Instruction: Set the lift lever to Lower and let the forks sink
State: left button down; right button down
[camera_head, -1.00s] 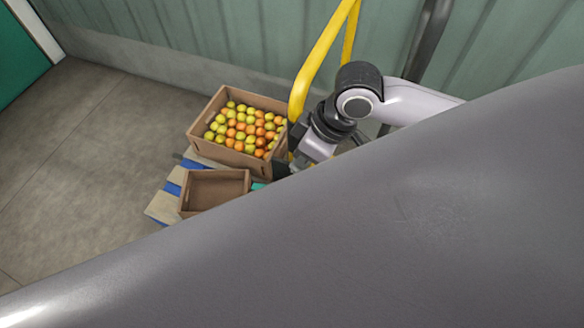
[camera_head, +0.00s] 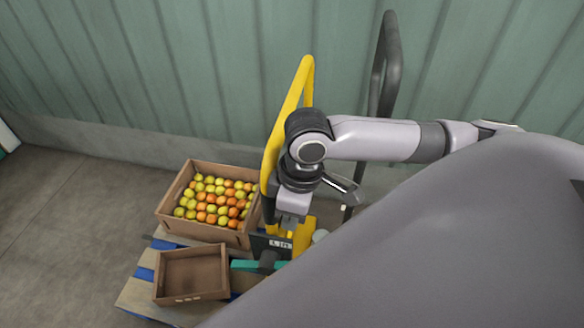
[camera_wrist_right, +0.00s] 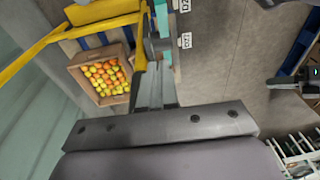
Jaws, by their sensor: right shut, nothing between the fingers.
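My right gripper (camera_head: 287,226) points down at the yellow lift truck's frame (camera_head: 285,130). It is shut and empty, just above a dark panel with a white "LIFT" label (camera_head: 281,244). A teal bar (camera_head: 244,265), perhaps the lever's handle, lies below the panel in the head view. In the right wrist view the shut fingers (camera_wrist_right: 156,88) reach toward a teal part (camera_wrist_right: 161,18); I cannot tell whether they touch it. White labels (camera_wrist_right: 185,40) beside it are hard to read. The forks are mostly hidden under the pallet (camera_head: 140,293). My left gripper is out of view.
A dark upright handle (camera_head: 386,60) rises behind my right arm. A green corrugated wall (camera_head: 150,70) closes off the back. Floor at left (camera_head: 60,220) is clear.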

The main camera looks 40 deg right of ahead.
jog(key=f, duration=0.7)
jog(key=f+b, duration=0.1)
jog(key=f, duration=0.3)
jog(key=shift+s+a, duration=0.4)
jog(key=shift+s+d+f, duration=0.1)
jog(key=shift+s+f, duration=0.2)
jog(key=shift+f, duration=0.35)
